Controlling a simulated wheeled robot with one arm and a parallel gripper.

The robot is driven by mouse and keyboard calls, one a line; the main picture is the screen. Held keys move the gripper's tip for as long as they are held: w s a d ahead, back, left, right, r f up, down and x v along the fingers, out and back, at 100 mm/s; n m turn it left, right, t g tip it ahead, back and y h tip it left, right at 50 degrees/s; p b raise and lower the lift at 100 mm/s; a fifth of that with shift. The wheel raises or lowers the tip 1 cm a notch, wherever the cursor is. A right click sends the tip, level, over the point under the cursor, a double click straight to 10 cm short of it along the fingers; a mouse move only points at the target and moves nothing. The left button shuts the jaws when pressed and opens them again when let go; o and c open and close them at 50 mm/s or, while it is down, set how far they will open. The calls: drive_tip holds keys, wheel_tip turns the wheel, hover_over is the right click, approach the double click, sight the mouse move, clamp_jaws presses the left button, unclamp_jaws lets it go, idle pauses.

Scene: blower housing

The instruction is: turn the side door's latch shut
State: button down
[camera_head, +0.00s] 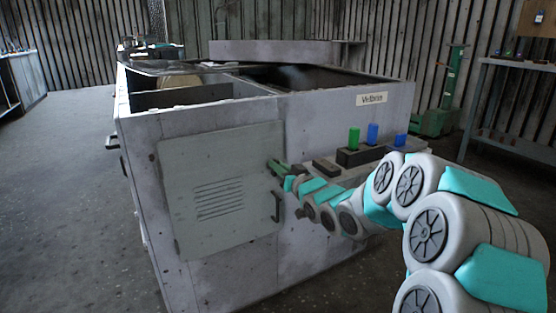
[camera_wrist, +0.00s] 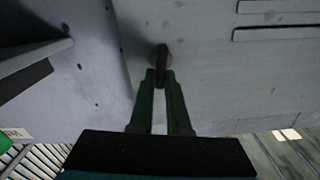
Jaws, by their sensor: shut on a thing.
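The side door (camera_head: 215,165) is a grey panel with several slots on the housing's near face. It lies against the face, though I cannot tell whether it is fully flush. My gripper (camera_head: 274,166) is at the door's upper right edge, with green fingers. In the wrist view my gripper (camera_wrist: 161,82) is shut on the latch (camera_wrist: 162,54), a small dark piece on the panel. The fingers hide its near part, and its exact turn is hard to judge. The door (camera_wrist: 215,70) fills the right of the wrist view, slots at upper right.
A dark pull handle (camera_head: 277,207) sits below my gripper on the door's right side. The blower housing (camera_head: 345,110) is open-topped. A ledge beside my arm carries a green cylinder (camera_head: 354,138) and blue ones (camera_head: 373,133). Open floor (camera_head: 75,190) lies to the left.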

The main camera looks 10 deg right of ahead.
drive_tip(key=m, duration=0.5)
drive_tip(key=f+m+p, duration=0.1)
drive_tip(key=m, duration=0.4)
drive_tip(key=d+m, duration=0.1)
drive_tip(key=m, duration=0.4)
drive_tip(key=shift+w+f+m, duration=0.15)
drive_tip(key=shift+f+m, duration=0.15)
drive_tip(key=shift+r, duration=0.1)
idle(0.4)
drive_tip(key=c, duration=0.9)
unclamp_jaws()
